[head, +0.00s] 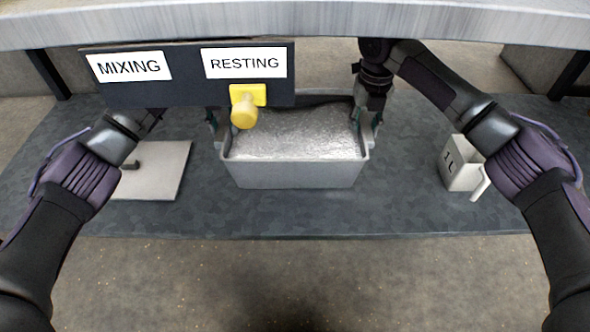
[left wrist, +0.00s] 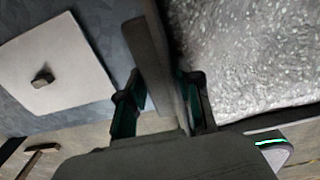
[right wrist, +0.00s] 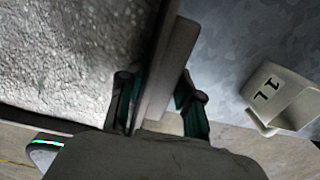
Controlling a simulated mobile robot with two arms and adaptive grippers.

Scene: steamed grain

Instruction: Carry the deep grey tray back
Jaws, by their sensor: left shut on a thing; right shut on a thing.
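The deep grey tray (head: 297,176) is over the dark worktop in the middle of the head view, filled with a pale, glossy, grainy mass. My left gripper (left wrist: 158,108) is shut on the tray's left wall, one finger inside and one outside. In the head view the sign panel hides most of that gripper. My right gripper (right wrist: 157,103) is shut on the tray's right wall (right wrist: 170,60) in the same way. The tray looks level. I cannot tell whether its base touches the worktop.
A dark panel (head: 190,92) labelled MIXING and RESTING, with a yellow knob (head: 244,112), hangs in front of the tray's back left. A pale square lid (head: 160,172) with a handle lies left. A white 1L jug (head: 461,172) stands right. A grey shelf (head: 300,22) spans above.

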